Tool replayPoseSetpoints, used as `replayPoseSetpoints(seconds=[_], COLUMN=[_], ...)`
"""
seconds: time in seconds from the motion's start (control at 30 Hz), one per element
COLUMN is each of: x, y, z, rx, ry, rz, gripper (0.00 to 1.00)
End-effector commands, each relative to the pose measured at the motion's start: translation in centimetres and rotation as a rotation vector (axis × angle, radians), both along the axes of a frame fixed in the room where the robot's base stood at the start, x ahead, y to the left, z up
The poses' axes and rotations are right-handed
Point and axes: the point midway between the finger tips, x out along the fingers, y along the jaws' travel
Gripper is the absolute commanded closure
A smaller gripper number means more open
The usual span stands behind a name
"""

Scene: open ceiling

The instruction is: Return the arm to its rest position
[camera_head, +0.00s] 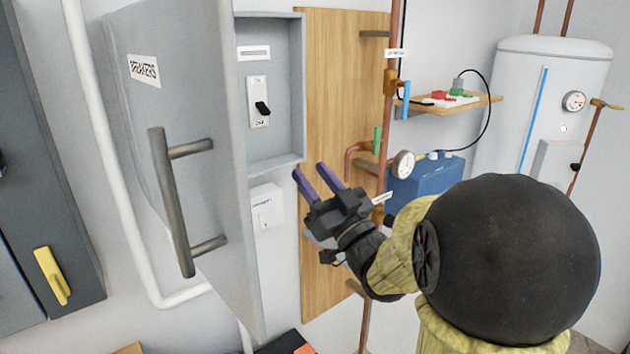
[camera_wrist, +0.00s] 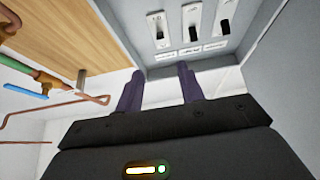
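My gripper (camera_head: 318,182) is in front of the wooden board, below and right of the open breaker box. Its two purple fingers stand apart, with nothing seen between them. The fingers also show in the wrist view (camera_wrist: 160,90), open and pointing toward the box's lower edge. My arm reaches in from the lower right, its large dark joint covering part of the scene. The breaker box (camera_head: 300,90) holds a switch (camera_head: 259,102) with a black lever. In the wrist view several switches (camera_wrist: 193,22) show inside the box. The gripper appears clear of the box.
The grey box door (camera_head: 190,110) stands open at left, its bar handle (camera_head: 172,200) jutting out. Copper pipes with a gauge (camera_head: 403,164) run close to the right of my gripper. A blue case (camera_head: 425,180), a small shelf (camera_head: 450,105) and a white tank (camera_head: 545,90) stand further right.

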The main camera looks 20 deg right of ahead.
Motion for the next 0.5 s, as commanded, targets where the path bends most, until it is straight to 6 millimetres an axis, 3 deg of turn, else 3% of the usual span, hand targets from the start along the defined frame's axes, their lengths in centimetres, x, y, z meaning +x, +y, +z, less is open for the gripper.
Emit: replayPoseSetpoints(seconds=[0.33,0.5], x=[0.4,1.8], y=[0.0,0.0], z=[-0.1,-1.7], rx=[-0.003,-0.022], ry=[0.024,0.172], rz=[-0.013,-0.084], gripper=[0.62,0.62])
